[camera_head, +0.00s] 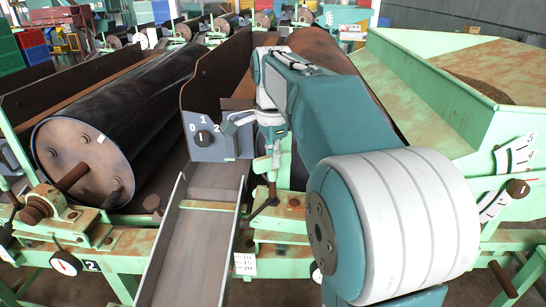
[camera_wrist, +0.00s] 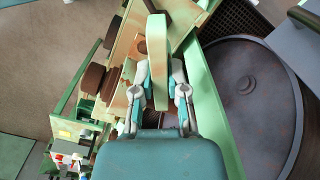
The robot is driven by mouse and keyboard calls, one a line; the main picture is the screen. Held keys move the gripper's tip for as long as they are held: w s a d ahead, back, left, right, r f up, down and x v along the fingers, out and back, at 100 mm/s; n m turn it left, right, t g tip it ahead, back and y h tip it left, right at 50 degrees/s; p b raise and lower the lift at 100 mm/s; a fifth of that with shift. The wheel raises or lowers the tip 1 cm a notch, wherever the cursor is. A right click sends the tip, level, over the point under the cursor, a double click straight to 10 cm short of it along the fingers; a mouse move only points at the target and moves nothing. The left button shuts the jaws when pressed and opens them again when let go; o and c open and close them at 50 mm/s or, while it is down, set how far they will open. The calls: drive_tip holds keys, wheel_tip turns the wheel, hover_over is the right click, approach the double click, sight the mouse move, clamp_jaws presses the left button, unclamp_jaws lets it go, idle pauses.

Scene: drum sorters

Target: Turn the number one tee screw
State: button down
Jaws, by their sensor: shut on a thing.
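I cannot tell whether this bar is part of the tee screw. In the head view my gripper (camera_head: 272,160) is at the front end of the number one drum sorter, right of the chute. A dark rod (camera_head: 264,203) with a knobbed end shows just below it.
A switch plate (camera_head: 207,138) marked 0, 1, 2 stands left of my gripper. A metal chute (camera_head: 196,240) slopes toward me. A large drum (camera_head: 85,160) lies at the left, above a number 2 plate (camera_head: 92,266). A green hopper (camera_head: 440,90) is at the right.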

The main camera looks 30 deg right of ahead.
drive_tip(key=shift+a, duration=0.1)
drive_tip(key=shift+n, duration=2.8)
drive_tip(key=c, duration=0.7)
unclamp_jaws()
drive_tip(key=shift+o, duration=0.2)
wheel_tip(320, 180, up, 12)
drive_tip(key=shift+w, duration=0.15)
